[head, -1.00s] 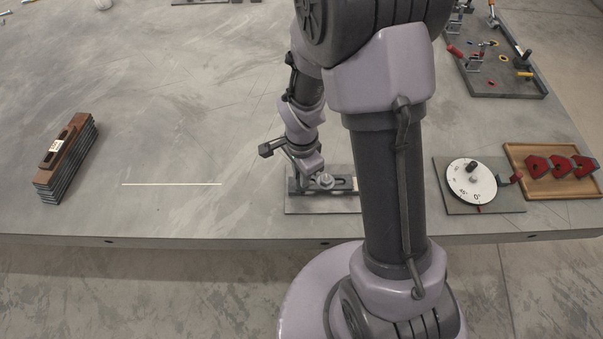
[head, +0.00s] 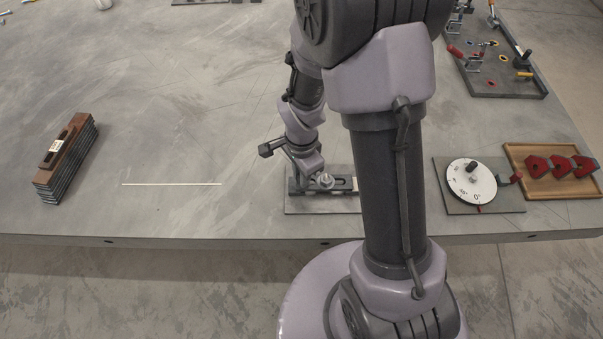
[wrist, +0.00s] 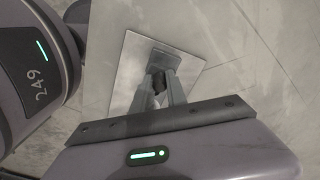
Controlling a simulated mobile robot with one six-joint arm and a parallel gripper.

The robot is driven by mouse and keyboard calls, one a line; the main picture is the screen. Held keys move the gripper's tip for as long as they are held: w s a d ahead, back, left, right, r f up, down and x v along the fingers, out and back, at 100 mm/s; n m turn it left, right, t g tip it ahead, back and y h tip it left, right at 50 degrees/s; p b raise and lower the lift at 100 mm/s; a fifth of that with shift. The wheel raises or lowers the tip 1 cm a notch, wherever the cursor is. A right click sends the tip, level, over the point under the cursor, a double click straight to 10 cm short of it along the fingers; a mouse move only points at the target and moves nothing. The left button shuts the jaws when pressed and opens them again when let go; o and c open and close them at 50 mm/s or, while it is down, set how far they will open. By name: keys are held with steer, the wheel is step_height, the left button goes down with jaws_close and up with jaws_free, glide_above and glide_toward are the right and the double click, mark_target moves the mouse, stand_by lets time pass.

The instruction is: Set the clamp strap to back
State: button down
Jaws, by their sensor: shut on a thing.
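The clamp strap (head: 343,184) is a dark slotted bar lying on a grey base plate (head: 322,205) near the table's front edge. A pale round nut or knob (head: 326,181) sits on it. My gripper (head: 306,178) is down at the strap's left part. In the wrist view my gripper (wrist: 160,86) is shut on a small dark piece, which I take to be part of the strap. The plate (wrist: 128,72) shows around it. The strap's right end is partly hidden by my arm, and the fingers hide the gripped part.
A white dial (head: 460,190) on a plate stands to the right, beside a wooden tray (head: 518,158) with red blocks. A stack of dark bars (head: 75,165) lies at far left. A pale line (head: 170,184) marks the table. The table's middle left is clear.

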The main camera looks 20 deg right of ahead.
steer(key=a, duration=0.1)
steer(key=w+a, duration=0.1)
steer(key=a, duration=0.1)
steer(key=shift+a+b, duration=0.1)
steer(key=shift+b, duration=0.25)
steer(key=c, duration=1.3)
jaws_free()
steer(key=shift+a, duration=0.1)
step_height(320, 180, up, 18)
steer(key=p, duration=0.6)
steer(key=shift+f+p, duration=0.25)
steer(key=shift+p, duration=0.05)
